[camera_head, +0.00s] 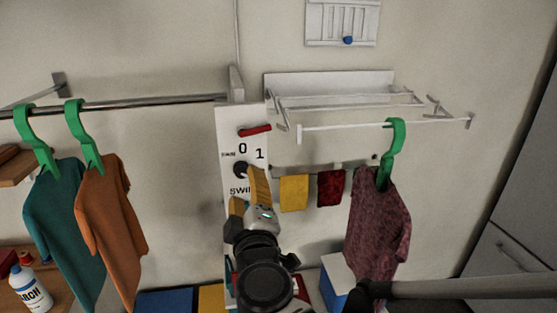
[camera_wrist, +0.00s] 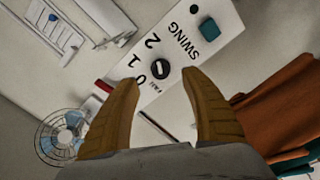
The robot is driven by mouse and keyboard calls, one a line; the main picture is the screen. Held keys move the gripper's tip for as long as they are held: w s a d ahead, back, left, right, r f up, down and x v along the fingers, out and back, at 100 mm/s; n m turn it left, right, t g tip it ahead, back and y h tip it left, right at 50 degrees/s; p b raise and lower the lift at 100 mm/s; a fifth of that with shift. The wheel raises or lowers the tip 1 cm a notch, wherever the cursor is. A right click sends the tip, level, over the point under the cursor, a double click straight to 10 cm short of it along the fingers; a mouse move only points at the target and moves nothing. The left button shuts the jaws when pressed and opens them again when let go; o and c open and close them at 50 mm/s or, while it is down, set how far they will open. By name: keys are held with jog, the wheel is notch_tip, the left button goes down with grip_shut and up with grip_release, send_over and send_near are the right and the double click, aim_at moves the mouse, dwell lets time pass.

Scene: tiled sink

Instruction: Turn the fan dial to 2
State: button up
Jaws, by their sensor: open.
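The fan dial is a dark round knob (camera_wrist: 160,67) with a pale mark across it, on a white control panel (camera_wrist: 205,25). It also shows in the head view (camera_head: 241,169). The numbers 0, 1 and 2 stand around it and small FAN lettering is beside it. I cannot tell which number the mark points to. My gripper (camera_wrist: 160,82) has two tan fingers spread apart and empty. In the wrist view the dial appears between and just beyond the fingertips, with no clear contact. In the head view my gripper (camera_head: 248,186) is just below the dial.
A teal knob (camera_wrist: 209,29) near SWING lettering shares the panel, and a red piece (camera_head: 256,130) is at its top. A fan (camera_wrist: 62,135) is at the wrist view's lower left. Shirts on green hangers (camera_head: 110,220) hang left; a maroon shirt (camera_head: 377,225) hangs right.

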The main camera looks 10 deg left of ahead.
jog(key=v, duration=0.5)
jog(key=w+d+f+m+g+h+b, duration=0.1)
jog(key=d+f+m+g+h+b, duration=0.2)
jog(key=d+f, duration=0.5)
jog(key=w+d+f+m+g+h+b, duration=0.1)
jog(key=d+f+m+h+b, duration=0.3)
jog(key=d, duration=0.9)
jog(key=s+d+f+m+g+y+b, duration=0.1)
jog(key=s+d+f+m+g+b, duration=0.3)
jog(key=s+f, duration=0.7)
jog(key=d+f+m+g, duration=0.2)
jog(key=d+m, duration=0.2)
jog(key=d, duration=0.1)
jog(key=shift+s, duration=0.3)
